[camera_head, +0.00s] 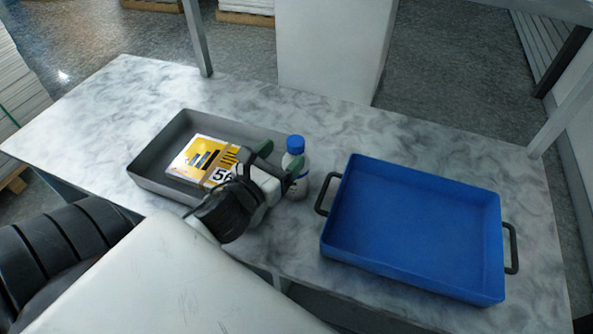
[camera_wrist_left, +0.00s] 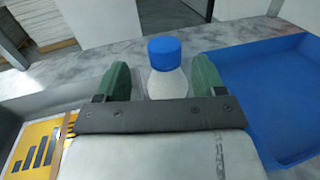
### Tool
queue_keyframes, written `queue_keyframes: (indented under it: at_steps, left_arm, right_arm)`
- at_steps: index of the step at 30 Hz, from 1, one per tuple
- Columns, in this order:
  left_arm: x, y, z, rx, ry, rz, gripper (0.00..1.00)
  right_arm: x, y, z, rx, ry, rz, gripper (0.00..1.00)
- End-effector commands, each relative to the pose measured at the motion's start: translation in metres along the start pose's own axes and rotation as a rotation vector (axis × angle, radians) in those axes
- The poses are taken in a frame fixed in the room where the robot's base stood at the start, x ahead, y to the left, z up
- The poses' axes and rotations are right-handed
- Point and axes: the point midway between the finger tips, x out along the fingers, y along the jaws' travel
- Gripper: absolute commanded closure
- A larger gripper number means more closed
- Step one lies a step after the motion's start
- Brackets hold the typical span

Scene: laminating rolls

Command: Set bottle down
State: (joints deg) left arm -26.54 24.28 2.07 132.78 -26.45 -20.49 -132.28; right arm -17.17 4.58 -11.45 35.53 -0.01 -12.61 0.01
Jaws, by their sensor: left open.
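The bottle (camera_head: 297,168) is white with a blue cap and stands upright on the marbled table, between the grey tray and the blue tray. In the left wrist view the bottle (camera_wrist_left: 167,72) stands between the two green fingers, with a gap visible on each side of it. My left gripper (camera_head: 276,166) is open around the bottle; it also shows in the left wrist view (camera_wrist_left: 162,80). The bottle's lower part is hidden by the gripper body in the wrist view. My right gripper is not in view.
A grey tray (camera_head: 142,172) at the left holds a yellow and white box (camera_head: 197,158). A blue tray (camera_head: 415,225) with dark handles stands at the right, close to the bottle. The marbled table (camera_head: 100,105) is clear at the far left and along the back.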

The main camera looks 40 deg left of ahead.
Motion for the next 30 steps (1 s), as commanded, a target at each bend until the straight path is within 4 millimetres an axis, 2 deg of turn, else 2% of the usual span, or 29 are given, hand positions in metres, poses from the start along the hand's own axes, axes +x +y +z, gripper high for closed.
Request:
queue_keyframes:
  at_steps: [6,10,20,30]
  left_arm:
    - [0.029,-0.006,0.0,-0.006,-0.002,0.001,0.31]
    - [0.045,-0.006,-0.002,-0.003,0.0,0.001,0.31]
    - [0.05,-0.006,-0.004,-0.002,0.002,0.0,0.32]
    - [0.05,-0.006,-0.004,-0.002,0.001,0.0,0.84]
  right_arm:
    - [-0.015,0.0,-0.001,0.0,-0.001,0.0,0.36]
    - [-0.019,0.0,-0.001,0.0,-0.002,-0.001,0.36]
    - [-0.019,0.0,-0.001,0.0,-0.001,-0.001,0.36]
    - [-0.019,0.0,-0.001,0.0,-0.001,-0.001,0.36]
